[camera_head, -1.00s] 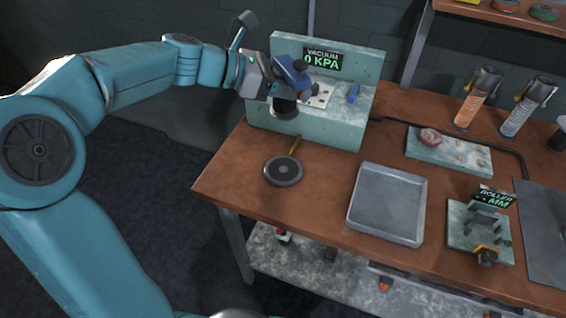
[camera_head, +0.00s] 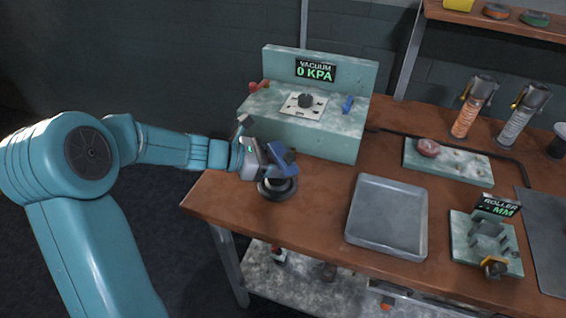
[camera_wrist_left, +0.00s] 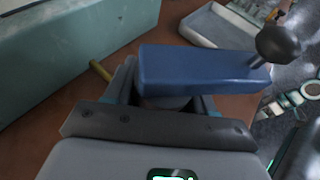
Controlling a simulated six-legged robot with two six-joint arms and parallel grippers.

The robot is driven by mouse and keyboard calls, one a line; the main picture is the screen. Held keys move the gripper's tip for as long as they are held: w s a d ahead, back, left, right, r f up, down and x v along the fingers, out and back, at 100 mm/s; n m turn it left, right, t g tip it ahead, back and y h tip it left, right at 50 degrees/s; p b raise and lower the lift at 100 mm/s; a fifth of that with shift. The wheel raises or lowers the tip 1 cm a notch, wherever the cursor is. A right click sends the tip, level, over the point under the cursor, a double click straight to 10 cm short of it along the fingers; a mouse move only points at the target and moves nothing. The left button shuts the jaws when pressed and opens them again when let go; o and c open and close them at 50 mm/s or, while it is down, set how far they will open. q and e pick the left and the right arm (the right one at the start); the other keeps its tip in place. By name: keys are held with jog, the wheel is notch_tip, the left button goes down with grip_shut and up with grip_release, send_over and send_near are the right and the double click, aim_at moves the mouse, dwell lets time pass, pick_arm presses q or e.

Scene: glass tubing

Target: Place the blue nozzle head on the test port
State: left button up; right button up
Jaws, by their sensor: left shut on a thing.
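My left gripper (camera_head: 272,165) is shut on the blue nozzle head (camera_head: 284,158), above the table's left part. In the left wrist view the nozzle head (camera_wrist_left: 195,70) is a blue block across the jaws, with a dark rounded knob at its right end. A dark round disc (camera_head: 290,193) lies under the held nozzle head. I cannot tell whether they touch. The test port (camera_head: 305,100) is a dark stub on a white plate on the pale green vacuum stand (camera_head: 322,140), whose display reads 0 KPA. The stub stands apart from my gripper. My right gripper is not in view.
A red handle (camera_head: 260,87) and a blue handle (camera_head: 348,104) flank the port. A grey tray (camera_head: 388,215) and the roller fixture (camera_head: 486,240) stand to the right. Two torches (camera_head: 472,107) (camera_head: 524,107) stand at the back right.

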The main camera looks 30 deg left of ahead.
pick_arm(q)
jog(key=shift+s+d+r, duration=0.1)
jog(key=shift+r, duration=0.1)
jog(key=shift+f, duration=0.15)
jog(key=shift+f, duration=0.15)
jog(key=o, duration=1.3)
jog(key=shift+r, duration=0.25)
jog(key=v, duration=1.2)
